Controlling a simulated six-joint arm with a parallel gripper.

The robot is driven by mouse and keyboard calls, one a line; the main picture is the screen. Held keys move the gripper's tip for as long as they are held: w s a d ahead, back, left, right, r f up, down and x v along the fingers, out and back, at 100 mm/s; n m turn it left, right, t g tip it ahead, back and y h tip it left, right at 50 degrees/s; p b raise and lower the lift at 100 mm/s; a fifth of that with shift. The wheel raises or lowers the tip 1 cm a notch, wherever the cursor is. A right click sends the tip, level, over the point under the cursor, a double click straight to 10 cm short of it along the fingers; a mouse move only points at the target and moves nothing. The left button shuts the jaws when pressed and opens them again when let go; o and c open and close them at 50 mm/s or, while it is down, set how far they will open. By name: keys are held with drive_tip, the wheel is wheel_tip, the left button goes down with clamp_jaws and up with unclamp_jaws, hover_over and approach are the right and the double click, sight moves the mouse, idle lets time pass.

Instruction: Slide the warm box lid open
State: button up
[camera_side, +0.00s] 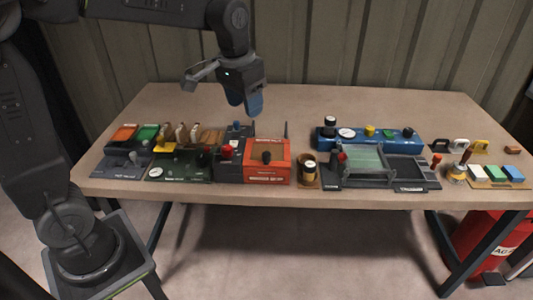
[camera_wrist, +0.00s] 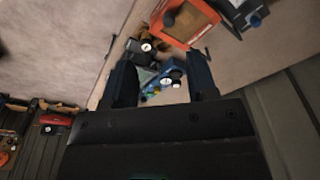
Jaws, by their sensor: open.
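The orange-red box (camera_side: 267,177), which I take to be the warm box, stands near the front edge of the table, left of centre. Its top has a tan panel framed in orange, with a dark knob (camera_side: 266,157) on it. I cannot tell from here how far its lid is open. The box also shows at the top of the wrist view (camera_wrist: 178,37), partly cut off. My gripper (camera_side: 246,105) hangs above and behind the box, pointing down, apart from it. In the wrist view its two fingers (camera_wrist: 164,82) are spread with nothing gripped between them.
A dark unit with a red knob (camera_side: 227,152) adjoins the box on the left. A thin dark upright (camera_side: 286,130) rises at its back right corner. The table behind is bare.

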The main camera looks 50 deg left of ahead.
drive_tip(key=g, duration=0.2)
approach(267, 153)
drive_tip(key=f, duration=1)
drive_tip(key=shift+s, duration=0.25)
drive_tip(key=shift+c, duration=0.2)
clamp_jaws()
